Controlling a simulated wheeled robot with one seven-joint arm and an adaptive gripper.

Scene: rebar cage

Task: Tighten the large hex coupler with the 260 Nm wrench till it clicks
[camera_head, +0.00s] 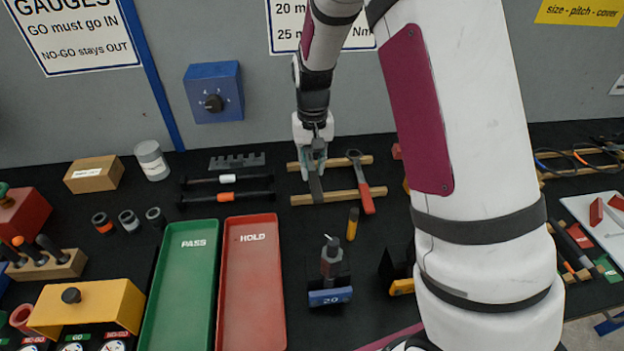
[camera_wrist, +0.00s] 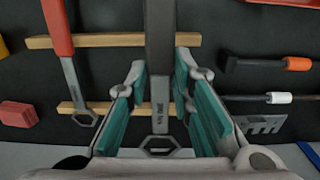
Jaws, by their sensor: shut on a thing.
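My gripper (camera_head: 314,170) is over the wooden rack at the back of the table. Its teal fingers (camera_wrist: 160,72) are shut on a grey wrench (camera_wrist: 160,125), which also shows in the head view (camera_head: 316,190). The wrench lies across the wooden rails, ring end toward the wall; its small print is too blurred to read surely. A red-handled wrench (camera_head: 362,183) lies beside it. A black stand with a blue "20" label (camera_head: 330,297) holds an upright grey part (camera_head: 331,258). A second stand with a yellow label (camera_head: 402,287) is partly hidden by my arm. I cannot tell which holds the large coupler.
Wooden rails (camera_head: 300,200) lie under the wrenches. A green PASS tray (camera_head: 180,295) and red HOLD tray (camera_head: 251,290) lie left of the blue-labelled stand. A yellow-and-black cylinder (camera_head: 352,224) stands between rack and stand. Gauge bars with white and orange bands (camera_head: 227,197) lie left of the rack.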

